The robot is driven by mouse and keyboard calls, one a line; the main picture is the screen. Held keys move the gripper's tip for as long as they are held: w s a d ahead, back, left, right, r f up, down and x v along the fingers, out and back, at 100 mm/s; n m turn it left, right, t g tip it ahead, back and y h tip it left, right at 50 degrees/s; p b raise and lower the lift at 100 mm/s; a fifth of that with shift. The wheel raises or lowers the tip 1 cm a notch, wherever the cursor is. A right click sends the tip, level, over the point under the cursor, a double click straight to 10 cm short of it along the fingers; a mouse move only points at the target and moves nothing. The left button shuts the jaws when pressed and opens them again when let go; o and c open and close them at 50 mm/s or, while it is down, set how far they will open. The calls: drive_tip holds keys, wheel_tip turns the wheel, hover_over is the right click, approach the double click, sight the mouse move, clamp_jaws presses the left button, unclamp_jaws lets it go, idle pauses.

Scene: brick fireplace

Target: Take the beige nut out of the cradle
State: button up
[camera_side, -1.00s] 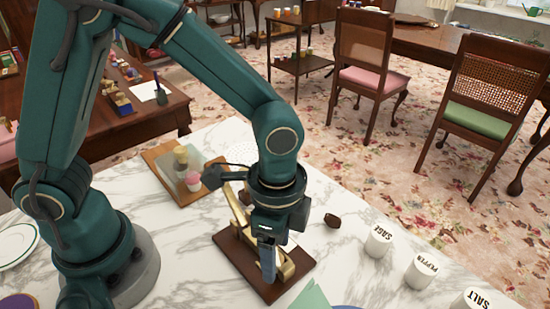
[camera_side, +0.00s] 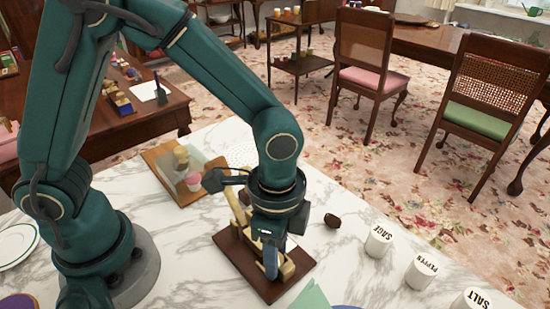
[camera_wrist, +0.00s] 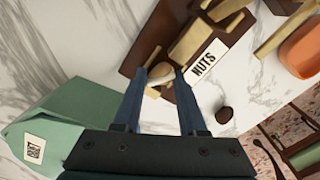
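The beige nut (camera_wrist: 160,73) shows in the wrist view between my fingertips, at the near end of a brass cradle (camera_wrist: 192,40) on a dark brown board (camera_wrist: 142,50). My gripper (camera_wrist: 161,78) points down over it with one blue finger on each side. I cannot tell whether the fingers press on the nut or stand just clear of it. In the side view my gripper (camera_side: 271,262) reaches down to the brass part of the board (camera_side: 240,262), and the nut is hidden there.
A brown nut (camera_side: 332,220) lies on the marble top beside the board. White jars marked sage (camera_side: 377,243), pepper (camera_side: 420,270) and salt (camera_side: 472,299) stand to the right. A tray (camera_side: 163,171) with a cupcake is behind.

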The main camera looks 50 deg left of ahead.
drive_tip(key=shift+w, duration=0.1)
clamp_jaws()
drive_tip(key=shift+r, duration=0.1)
drive_tip(key=shift+r, duration=3.4)
